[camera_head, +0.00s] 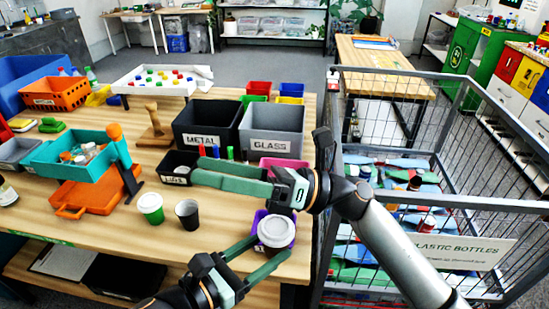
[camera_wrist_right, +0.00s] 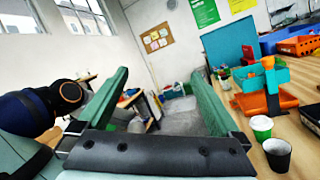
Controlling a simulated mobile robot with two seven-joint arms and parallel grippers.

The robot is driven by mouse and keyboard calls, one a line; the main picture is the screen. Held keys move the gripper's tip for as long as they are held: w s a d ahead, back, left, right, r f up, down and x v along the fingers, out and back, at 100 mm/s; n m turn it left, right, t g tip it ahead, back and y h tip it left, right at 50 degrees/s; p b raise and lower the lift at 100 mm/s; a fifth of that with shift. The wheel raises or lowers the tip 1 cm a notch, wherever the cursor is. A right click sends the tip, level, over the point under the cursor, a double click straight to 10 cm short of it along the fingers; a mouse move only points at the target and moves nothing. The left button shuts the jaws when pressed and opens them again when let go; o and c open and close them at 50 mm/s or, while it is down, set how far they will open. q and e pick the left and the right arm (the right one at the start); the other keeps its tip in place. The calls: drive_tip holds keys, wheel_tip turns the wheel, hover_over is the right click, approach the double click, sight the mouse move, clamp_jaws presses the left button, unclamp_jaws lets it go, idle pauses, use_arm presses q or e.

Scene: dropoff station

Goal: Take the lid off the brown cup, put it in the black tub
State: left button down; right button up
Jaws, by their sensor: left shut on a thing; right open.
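My left gripper (camera_head: 274,246), low in the head view, is shut around a cup with a round white lid (camera_head: 276,230). The lid faces up and hides most of the cup, so its colour cannot be told. My right gripper (camera_head: 195,171) is open and empty, level above the table; its spread fingers also show in the right wrist view (camera_wrist_right: 160,90). Its fingertips are by the small black tub (camera_head: 178,170), which has a white label and is partly covered by the fingers. No lid shows between the right fingers.
A green cup with white top (camera_head: 150,206) and a dark open cup (camera_head: 187,214) stand on the table (camera_head: 120,232). Behind are the METAL bin (camera_head: 207,125) and GLASS bin (camera_head: 272,133). A purple container (camera_head: 259,217) is partly behind the lid. A wire cage (camera_head: 440,225) stands right.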

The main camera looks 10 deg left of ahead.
drive_tip(key=s+a+f+n+g+h, duration=0.1)
drive_tip(key=s+a+n+g+h, duration=0.1)
drive_tip(key=s+n+g+h, duration=0.6)
drive_tip(key=n+t+h, duration=1.1)
drive_tip(key=n+h, duration=0.1)
drive_tip(key=h, duration=0.1)
approach(273, 222)
wheel_tip(273, 222, down, 8)
drive_tip(key=shift+s+f, duration=0.15)
drive_tip(key=shift+f, duration=0.1)
use_arm(q)
drive_tip(key=shift+d, duration=0.1)
use_arm(e)
drive_tip(key=shift+r, duration=0.1)
drive_tip(key=c, duration=1.4)
use_arm(q)
drive_tip(key=shift+s, duration=0.1)
use_arm(e)
drive_tip(key=shift+r, duration=0.15)
